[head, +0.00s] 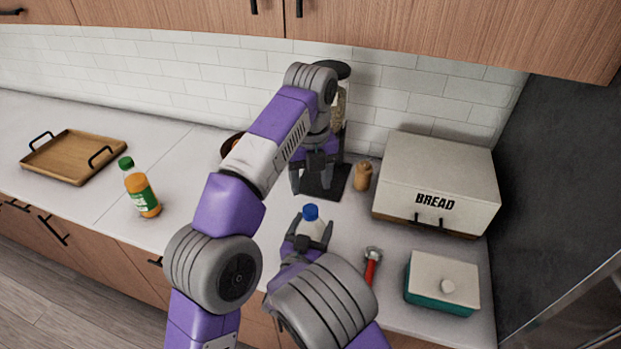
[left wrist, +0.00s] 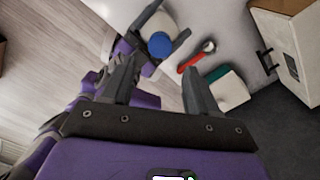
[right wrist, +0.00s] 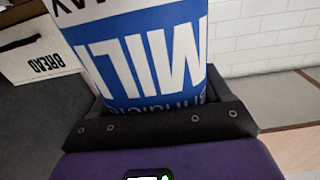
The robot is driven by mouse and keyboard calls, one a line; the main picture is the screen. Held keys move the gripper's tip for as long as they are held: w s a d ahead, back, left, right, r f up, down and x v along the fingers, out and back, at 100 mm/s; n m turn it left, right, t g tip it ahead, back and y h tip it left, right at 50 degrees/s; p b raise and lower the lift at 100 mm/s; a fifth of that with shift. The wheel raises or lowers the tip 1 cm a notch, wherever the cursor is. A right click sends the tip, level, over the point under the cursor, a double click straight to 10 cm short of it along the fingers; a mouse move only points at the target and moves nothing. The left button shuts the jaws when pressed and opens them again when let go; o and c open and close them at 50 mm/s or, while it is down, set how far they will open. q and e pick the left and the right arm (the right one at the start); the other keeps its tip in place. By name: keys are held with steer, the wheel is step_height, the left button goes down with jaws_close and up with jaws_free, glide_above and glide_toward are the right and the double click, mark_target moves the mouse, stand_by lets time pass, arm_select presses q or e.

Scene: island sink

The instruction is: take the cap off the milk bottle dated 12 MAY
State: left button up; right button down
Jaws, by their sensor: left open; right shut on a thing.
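The milk bottle (head: 311,228) stands upright at the counter's front with its blue cap (head: 311,211) on. My right gripper (head: 308,238) is shut around its body. In the right wrist view the bottle's blue and white label (right wrist: 150,50) reads MILK, with letters ending in "AY" cut off at the top; the full date is not readable. My left gripper (head: 312,182) is open and empty, above and behind the bottle. In the left wrist view the cap (left wrist: 159,44) lies beyond the open left fingers (left wrist: 160,75), apart from them.
A red-handled tool (head: 371,268) and a teal box with a white lid (head: 440,282) lie to the right. A bread box (head: 435,185) and a wooden shaker (head: 362,177) stand behind. A juice bottle (head: 140,190) and a wooden tray (head: 72,158) are at the left. Cabinets hang above.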

mark_target(310, 209)
arm_select(q)
steer(key=shift+m, duration=1.2)
steer(key=shift+f, duration=4)
